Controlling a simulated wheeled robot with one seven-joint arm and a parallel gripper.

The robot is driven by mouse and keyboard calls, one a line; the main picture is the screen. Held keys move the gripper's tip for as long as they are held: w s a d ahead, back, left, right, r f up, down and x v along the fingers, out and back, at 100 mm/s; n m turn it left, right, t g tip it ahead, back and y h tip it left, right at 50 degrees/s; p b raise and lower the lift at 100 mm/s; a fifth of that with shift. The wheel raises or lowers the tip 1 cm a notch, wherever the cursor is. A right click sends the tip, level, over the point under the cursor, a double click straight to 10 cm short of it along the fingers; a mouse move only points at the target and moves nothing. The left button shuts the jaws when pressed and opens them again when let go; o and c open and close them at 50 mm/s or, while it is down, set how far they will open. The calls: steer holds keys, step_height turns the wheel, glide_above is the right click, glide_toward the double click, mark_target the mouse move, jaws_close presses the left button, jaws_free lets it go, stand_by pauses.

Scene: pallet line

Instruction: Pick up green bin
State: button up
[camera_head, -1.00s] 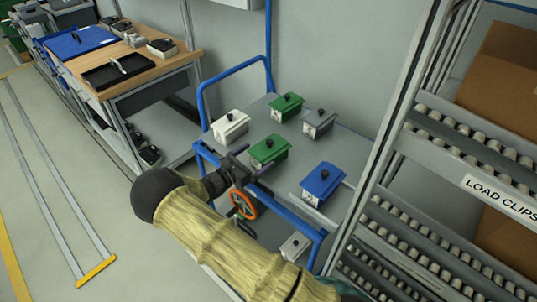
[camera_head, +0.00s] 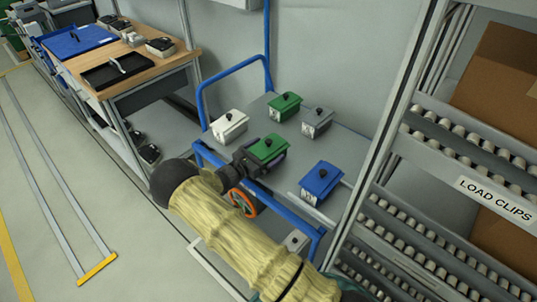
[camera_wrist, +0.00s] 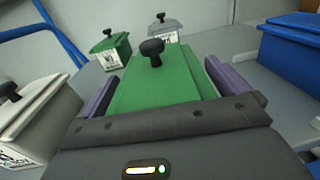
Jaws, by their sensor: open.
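A green bin (camera_head: 268,147) with a black knob on its lid stands on the grey cart top, near its front edge. My gripper (camera_head: 264,153) is at this bin, with its fingers on either side of it. In the wrist view the green bin (camera_wrist: 155,82) lies between the two purple fingers of my gripper (camera_wrist: 160,85), which are open. I cannot tell whether either finger touches the bin. A second green bin (camera_head: 285,106) stands farther back on the cart, and it also shows in the wrist view (camera_wrist: 111,52).
A white bin (camera_head: 229,126) stands to the left, a grey bin (camera_head: 317,121) behind right, and a blue bin (camera_head: 321,180) to the right. The cart has a blue rail (camera_head: 203,95). A roller rack (camera_head: 440,150) stands close on the right.

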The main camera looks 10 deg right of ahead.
steer(key=c, duration=0.9)
steer(key=shift+r, duration=0.1)
step_height(320, 180, up, 10)
steer(key=shift+f+b, duration=0.1)
steer(key=shift+b, duration=0.45)
